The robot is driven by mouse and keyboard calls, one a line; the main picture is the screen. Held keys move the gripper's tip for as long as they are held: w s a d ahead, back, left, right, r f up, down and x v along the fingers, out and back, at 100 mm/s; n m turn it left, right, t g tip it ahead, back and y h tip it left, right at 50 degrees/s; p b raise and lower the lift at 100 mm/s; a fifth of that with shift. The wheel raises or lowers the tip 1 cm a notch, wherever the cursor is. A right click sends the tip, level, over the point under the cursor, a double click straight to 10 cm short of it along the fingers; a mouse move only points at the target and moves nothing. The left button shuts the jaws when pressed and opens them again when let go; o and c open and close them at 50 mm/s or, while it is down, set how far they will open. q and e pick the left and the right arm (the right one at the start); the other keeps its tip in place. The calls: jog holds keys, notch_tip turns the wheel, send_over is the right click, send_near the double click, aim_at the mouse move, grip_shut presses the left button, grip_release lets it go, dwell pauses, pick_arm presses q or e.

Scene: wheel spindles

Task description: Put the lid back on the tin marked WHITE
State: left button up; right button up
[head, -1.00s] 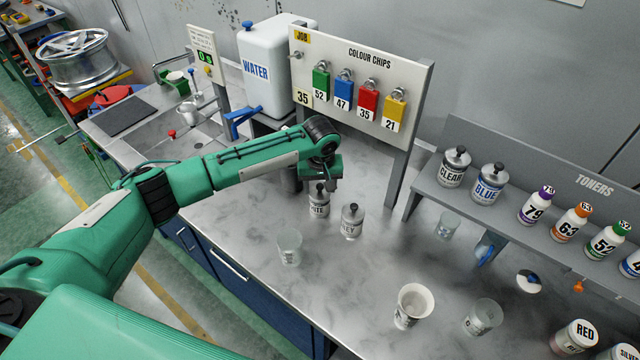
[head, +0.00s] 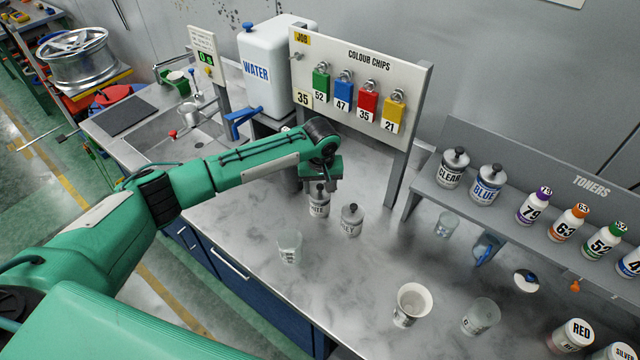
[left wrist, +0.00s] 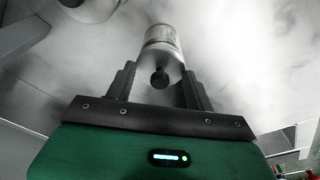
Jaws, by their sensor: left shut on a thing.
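The tin marked WHITE (head: 319,207) stands upright on the grey bench, its label partly readable. Its lid with a dark knob (head: 319,189) shows at the tin's top, under my left gripper (head: 321,176). My left gripper is shut on the lid. In the left wrist view a grey tin (left wrist: 163,40) with a dark knob (left wrist: 160,78) shows between the fingers of my left gripper (left wrist: 159,75). Whether the lid is fully seated cannot be told. My right gripper is not in view.
A similar lidded tin (head: 352,221) stands close at the right of the WHITE tin. A clear cup (head: 289,249) is in front. An open pale cup (head: 412,302) and another clear cup (head: 480,317) stand further right. The colour chips board (head: 360,90) rises behind.

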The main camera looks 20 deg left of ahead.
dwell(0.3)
pick_arm(q)
jog(key=o, duration=1.5)
jog(key=shift+r+p, duration=0.85)
jog(key=shift+p, duration=0.1)
jog(key=shift+r+p, duration=2.65)
jog(key=shift+p, duration=0.35)
